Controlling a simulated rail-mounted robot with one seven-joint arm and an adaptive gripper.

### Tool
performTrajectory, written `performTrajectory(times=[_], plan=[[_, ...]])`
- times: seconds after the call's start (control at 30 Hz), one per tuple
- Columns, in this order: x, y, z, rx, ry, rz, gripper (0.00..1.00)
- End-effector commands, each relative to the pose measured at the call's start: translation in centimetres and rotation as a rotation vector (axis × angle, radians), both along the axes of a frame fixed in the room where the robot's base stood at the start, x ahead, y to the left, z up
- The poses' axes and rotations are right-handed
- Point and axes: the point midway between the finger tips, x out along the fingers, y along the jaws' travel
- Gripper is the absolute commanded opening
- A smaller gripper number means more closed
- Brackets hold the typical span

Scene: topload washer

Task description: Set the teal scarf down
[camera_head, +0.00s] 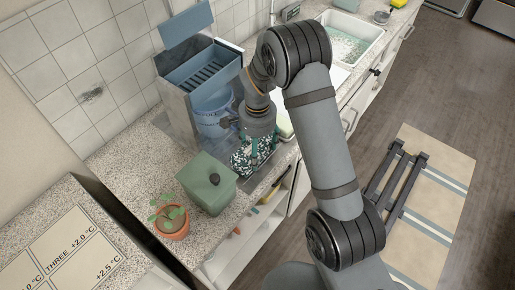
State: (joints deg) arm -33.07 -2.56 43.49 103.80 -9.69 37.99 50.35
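A bunched teal and white patterned cloth, which looks like the scarf (244,163), is on or just above the countertop (128,158), right of a green lidded box. My gripper (257,146) points down directly over the scarf, and its lower end meets the cloth. The fingertips are small and mixed up with the cloth, so I cannot tell whether they are closed on it. I also cannot tell whether the scarf's weight rests on the surface. Part of the scarf is hidden by my gripper.
The green box (206,185) with a dark knob stands close to the scarf. A potted plant (171,222) is front left. An open-lidded blue-grey unit (178,112) and a blue container (213,118) stand behind. A sink (347,43) lies farther back. Open shelving (243,245) is below the counter.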

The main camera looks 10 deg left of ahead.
Motion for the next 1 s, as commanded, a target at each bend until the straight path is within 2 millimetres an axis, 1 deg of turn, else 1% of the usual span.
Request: performTrajectory(times=[0.1, 0.33, 0.47, 0.5, 0.8, 1.0], plan=[[0.03, 0.00, -0.68, 0.000, -0.001, 0.000, 0.28], [0.07, 0.02, -0.75, 0.002, -0.003, 0.000, 0.28], [0.07, 0.02, -1.15, 0.001, -0.003, 0.000, 0.28], [0.03, 0.00, -1.18, 0.000, -0.001, 0.000, 0.74], [0.04, -0.01, -1.04, 0.000, -0.001, 0.000, 0.92], [0.04, -0.01, -1.03, 0.000, -0.001, 0.000, 0.93]])
